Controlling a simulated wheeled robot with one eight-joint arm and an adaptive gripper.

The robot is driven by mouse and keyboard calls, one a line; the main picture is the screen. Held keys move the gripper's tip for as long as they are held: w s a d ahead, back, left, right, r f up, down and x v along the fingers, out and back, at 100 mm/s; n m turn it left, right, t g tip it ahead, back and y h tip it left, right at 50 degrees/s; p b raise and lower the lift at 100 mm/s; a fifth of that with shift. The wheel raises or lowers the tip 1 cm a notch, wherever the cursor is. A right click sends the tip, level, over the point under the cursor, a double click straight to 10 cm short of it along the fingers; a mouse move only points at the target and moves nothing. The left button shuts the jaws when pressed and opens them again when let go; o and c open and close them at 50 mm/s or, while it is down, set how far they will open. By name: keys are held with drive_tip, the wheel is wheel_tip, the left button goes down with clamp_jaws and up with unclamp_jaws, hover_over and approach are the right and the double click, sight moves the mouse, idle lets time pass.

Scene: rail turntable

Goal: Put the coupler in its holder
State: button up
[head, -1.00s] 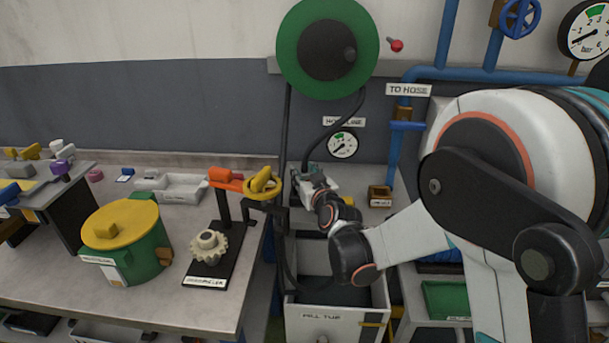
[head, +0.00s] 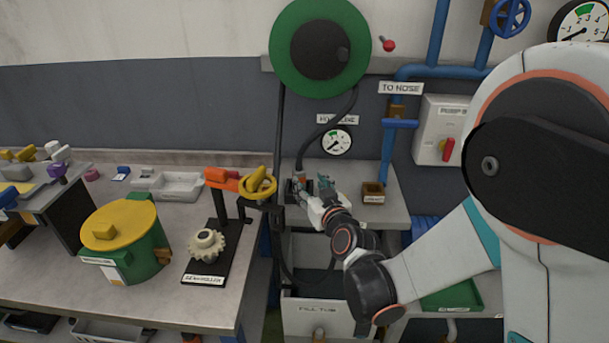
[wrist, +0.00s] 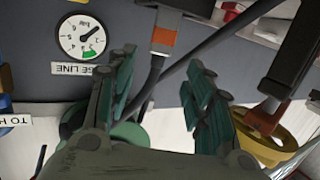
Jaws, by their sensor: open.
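The coupler (head: 300,178) stands upright at the left of the shelf under the gauge, with the dark hose running up from it. In the wrist view its orange band and grey end (wrist: 163,40) show at the top, beyond the fingers and upside down. A dark holder (head: 292,191) is around its lower end; how deep it sits I cannot tell. My gripper (head: 326,184) is just right of the coupler, apart from it. In the wrist view my gripper's teal-padded fingers (wrist: 160,100) are spread wide with nothing between them touching.
A brown box (head: 374,193) stands on the shelf to the right. The fill tub (head: 320,308) is below. The hose reel (head: 320,50) hangs above, beside blue pipes (head: 388,150). A yellow handwheel (head: 258,184) on a stand is close at left.

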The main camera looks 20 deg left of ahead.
drive_tip(key=shift+v, duration=1.1)
